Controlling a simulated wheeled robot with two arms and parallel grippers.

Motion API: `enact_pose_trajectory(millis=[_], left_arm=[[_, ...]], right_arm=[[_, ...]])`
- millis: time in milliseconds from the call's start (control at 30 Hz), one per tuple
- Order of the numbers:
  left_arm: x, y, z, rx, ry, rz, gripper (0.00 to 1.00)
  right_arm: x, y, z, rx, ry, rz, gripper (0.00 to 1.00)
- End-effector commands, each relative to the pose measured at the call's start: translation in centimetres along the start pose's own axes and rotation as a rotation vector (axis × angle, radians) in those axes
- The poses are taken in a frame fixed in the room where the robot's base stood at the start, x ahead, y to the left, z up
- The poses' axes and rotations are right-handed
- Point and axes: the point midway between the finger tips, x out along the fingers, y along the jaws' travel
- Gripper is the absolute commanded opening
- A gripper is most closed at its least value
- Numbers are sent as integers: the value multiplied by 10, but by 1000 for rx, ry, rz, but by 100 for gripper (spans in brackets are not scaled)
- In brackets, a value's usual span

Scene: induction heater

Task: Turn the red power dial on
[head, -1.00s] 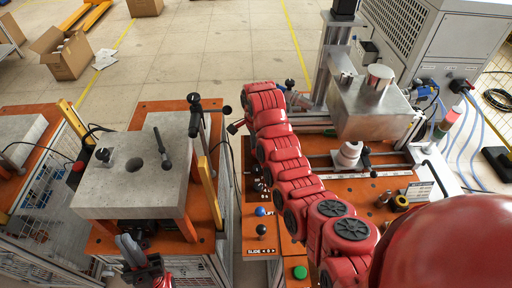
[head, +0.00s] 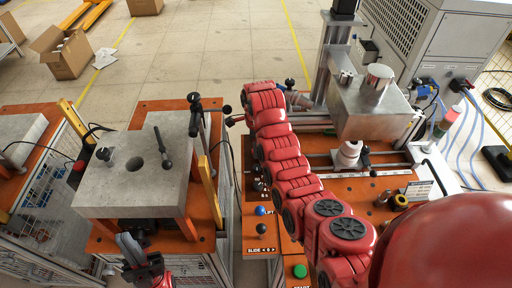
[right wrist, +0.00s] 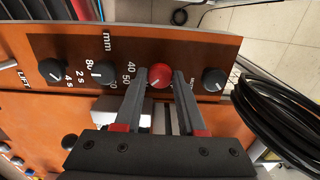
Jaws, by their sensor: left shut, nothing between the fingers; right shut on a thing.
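The red power dial (right wrist: 159,77) is a small round knob on an orange-brown panel (right wrist: 205,48), seen in the right wrist view. My right gripper (right wrist: 160,78) has one dark finger on each side of the dial and is shut on it. In the head view my right arm runs over the orange bench, and it hides the dial and the gripper's fingers. My left gripper (head: 142,262) is low at the left in the head view, shut and empty, in front of the grey block stand and away from the dial.
Black knobs (right wrist: 215,79) (right wrist: 103,72) flank the red dial on the panel. Black cables (right wrist: 275,110) hang to the right of it. In the head view a metal box (head: 365,108) on a column stands behind the orange bench (head: 385,190), and a grey block (head: 120,190) is to the left.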

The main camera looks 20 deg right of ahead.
Motion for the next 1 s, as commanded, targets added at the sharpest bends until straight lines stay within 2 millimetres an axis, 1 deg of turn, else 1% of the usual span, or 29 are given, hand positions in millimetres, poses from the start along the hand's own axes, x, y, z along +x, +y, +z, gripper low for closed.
enact_pose_trajectory(millis=[167, 200, 333, 367, 633, 733, 867, 967, 1000], left_arm=[[0, 0, 0, 0, 0, 0, 0], [0, 0, 0, 0, 0, 0, 0], [0, 0, 0, 0, 0, 0, 0], [0, 0, 0, 0, 0, 0, 0], [1, 0, 0, 0, 0, 0, 0], [7, 0, -1, 0, 0, 0, 0], [26, -1, -4, 0, 0, 0, 0], [45, -2, -8, 0, 0, 0, 0], [53, -3, -9, 0, 0, 0, 0]], right_arm=[[0, 0, 0, 0, 0, 1, 0], [0, 0, 0, 0, 0, 1, 43], [0, 0, 0, -1, 0, 1, 66], [0, 0, 0, -1, 0, 1, 69], [-1, 0, 0, -1, 0, 0, 69], [-8, 0, 0, -1, -1, 0, 69], [-30, 0, -1, 1, -1, 0, 69], [-54, -1, -1, 1, -2, 0, 69], [-64, -1, -1, 2, -3, 0, 69]])
